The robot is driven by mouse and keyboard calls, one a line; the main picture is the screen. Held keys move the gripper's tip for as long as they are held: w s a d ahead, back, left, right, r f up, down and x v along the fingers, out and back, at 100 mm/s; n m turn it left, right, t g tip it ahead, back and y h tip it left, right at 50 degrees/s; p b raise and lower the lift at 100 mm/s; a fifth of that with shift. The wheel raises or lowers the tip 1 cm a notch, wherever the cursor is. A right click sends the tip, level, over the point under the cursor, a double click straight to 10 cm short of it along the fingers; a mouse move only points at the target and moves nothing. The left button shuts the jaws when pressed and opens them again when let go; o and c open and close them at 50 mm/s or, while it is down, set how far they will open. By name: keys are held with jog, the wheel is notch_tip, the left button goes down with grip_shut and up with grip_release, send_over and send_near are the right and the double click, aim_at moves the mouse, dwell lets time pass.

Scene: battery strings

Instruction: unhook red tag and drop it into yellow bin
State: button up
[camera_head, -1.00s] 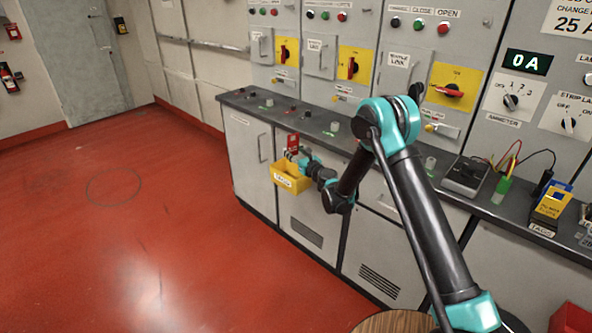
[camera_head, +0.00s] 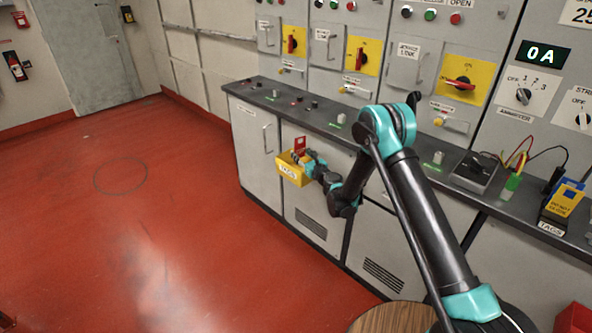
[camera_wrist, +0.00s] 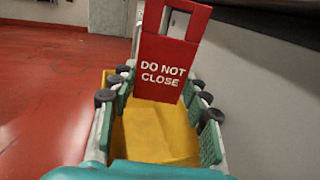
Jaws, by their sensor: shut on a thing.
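The red tag (camera_wrist: 165,66), lettered "DO NOT CLOSE", stands upright between the fingertips of my gripper (camera_wrist: 158,84) in the wrist view. The tag has a rectangular opening at its top. My gripper is shut on the tag's lower part. The yellow bin (camera_wrist: 150,135) shows below and between the fingers. In the head view, the red tag (camera_head: 301,143) is at the rear of the yellow bin (camera_head: 294,174), labelled "TAGS", on the front of the grey cabinets. My gripper (camera_head: 304,158) is at the bin's top. Whether the tag touches the bin is unclear.
The dark counter (camera_head: 330,127) runs above the bin, with breaker panels and rotary switches behind it. A meter box with leads (camera_head: 474,170) and a yellow-and-blue tag holder (camera_head: 562,203) stand at the right. The red floor (camera_head: 130,220) is open at the left.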

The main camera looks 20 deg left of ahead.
jog(key=o, duration=1.2)
jog(key=shift+r, duration=0.15)
